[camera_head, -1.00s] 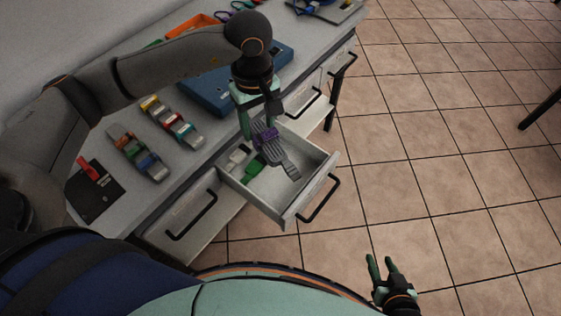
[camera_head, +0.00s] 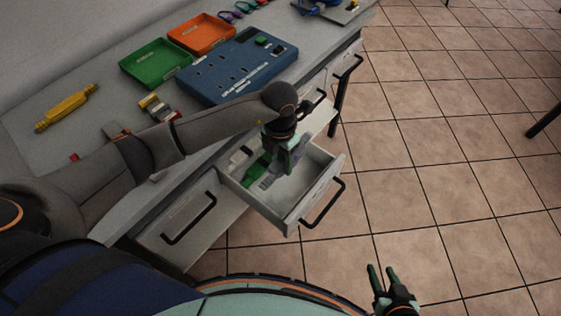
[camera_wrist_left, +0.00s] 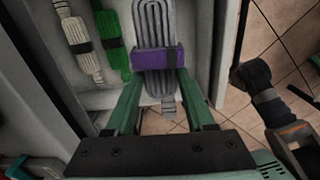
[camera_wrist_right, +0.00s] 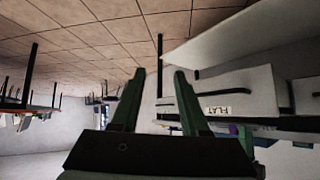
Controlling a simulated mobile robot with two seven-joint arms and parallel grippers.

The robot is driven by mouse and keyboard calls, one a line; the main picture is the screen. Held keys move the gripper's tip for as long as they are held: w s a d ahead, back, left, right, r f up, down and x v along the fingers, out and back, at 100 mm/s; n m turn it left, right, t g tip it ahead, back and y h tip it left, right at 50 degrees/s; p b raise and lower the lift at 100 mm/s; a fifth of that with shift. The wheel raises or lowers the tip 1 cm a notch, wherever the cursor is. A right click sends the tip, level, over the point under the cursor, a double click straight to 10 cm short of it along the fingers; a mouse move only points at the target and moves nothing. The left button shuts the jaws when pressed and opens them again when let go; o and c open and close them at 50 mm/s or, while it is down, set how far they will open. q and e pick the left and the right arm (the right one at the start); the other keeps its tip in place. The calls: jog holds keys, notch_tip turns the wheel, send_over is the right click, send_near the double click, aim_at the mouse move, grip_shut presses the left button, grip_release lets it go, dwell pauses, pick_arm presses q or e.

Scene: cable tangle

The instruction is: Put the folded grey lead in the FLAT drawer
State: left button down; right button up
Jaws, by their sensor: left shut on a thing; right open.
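The folded grey lead (camera_wrist_left: 153,18) has a purple band (camera_wrist_left: 158,60) around it. My left gripper (camera_wrist_left: 158,78) is shut on it at the band. In the head view the lead (camera_head: 268,180) is partly hidden by my left gripper (camera_head: 289,165), which is down inside the open drawer (camera_head: 312,200). Whether the lead touches the drawer floor I cannot tell.
A green lead (camera_wrist_left: 110,38) and a white lead (camera_wrist_left: 78,40) lie in the drawer beside the grey one.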

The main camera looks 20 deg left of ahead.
pick_arm(q)
jog(key=shift+f, duration=0.5)
jog(key=b, duration=0.8)
send_over(281, 189)
notch_tip(281, 189, down, 9)
jog(key=shift+r, duration=0.2)
jog(key=shift+f+b, duration=0.4)
jog(key=shift+f, duration=0.3)
pick_arm(e)
notch_tip(281, 189, down, 6)
jog(key=w+a, duration=0.1)
jog(key=a, duration=0.1)
jog(key=shift+a+r+n+y, duration=0.25)
jog(key=shift+a+n+y, duration=0.05)
jog(key=shift+a+y, duration=0.1)
jog(key=shift+w+d+r, duration=0.1)
jog(key=shift+w, duration=0.05)
pick_arm(q)
jog(key=shift+f+b, duration=0.3)
jog(key=shift+f, duration=0.2)
pick_arm(e)
jog(key=shift+f, duration=0.35)
pick_arm(q)
jog(key=shift+c, duration=0.9)
grip_release()
